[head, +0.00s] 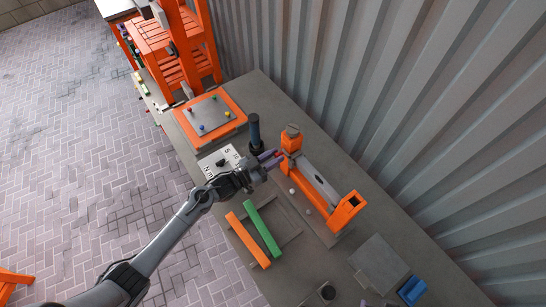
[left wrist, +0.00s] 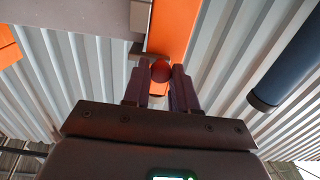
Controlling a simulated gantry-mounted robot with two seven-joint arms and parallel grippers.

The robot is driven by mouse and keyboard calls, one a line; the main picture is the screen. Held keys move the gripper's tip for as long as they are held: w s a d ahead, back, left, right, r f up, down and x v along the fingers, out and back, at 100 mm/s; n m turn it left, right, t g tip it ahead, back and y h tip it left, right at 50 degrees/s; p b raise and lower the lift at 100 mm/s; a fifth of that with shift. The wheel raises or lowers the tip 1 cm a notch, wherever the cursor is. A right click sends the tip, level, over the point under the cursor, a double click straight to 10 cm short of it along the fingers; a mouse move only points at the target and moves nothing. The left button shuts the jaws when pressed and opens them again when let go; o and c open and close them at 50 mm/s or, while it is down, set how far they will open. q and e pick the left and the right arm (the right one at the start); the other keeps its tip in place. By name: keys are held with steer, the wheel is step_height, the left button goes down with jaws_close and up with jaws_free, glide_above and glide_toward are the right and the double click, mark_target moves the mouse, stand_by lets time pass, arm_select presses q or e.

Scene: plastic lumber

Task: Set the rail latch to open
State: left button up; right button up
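The orange rail latch device (head: 318,187) stands on the grey bench, with a grey bar along its middle and an upright orange block (head: 291,140) at its far end. My left gripper (head: 269,159) reaches in from the left at that block. In the left wrist view, a dark red round knob (left wrist: 160,71) sits between my left gripper's fingertips (left wrist: 161,80) and fills their narrow gap. The fingers appear shut on it. An orange part (left wrist: 174,28) of the device rises behind the knob. My right gripper is not in view.
A dark upright cylinder (head: 254,133) stands close beside my left gripper. It also shows in the left wrist view (left wrist: 290,62). Orange (head: 247,240) and green (head: 263,228) strips lie nearer. An orange-framed panel (head: 237,122) lies beyond. A corrugated wall (head: 400,110) borders the bench.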

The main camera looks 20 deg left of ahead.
arm_select(q)
jaws_close()
steer(key=w+a, duration=0.1)
steer(key=a+b, duration=0.1)
steer(key=a, duration=0.1)
steer(key=shift+w, duration=0.4)
steer(key=shift+o, duration=2.4)
jaws_free()
steer(key=shift+a, duration=0.1)
steer(key=shift+s, duration=0.1)
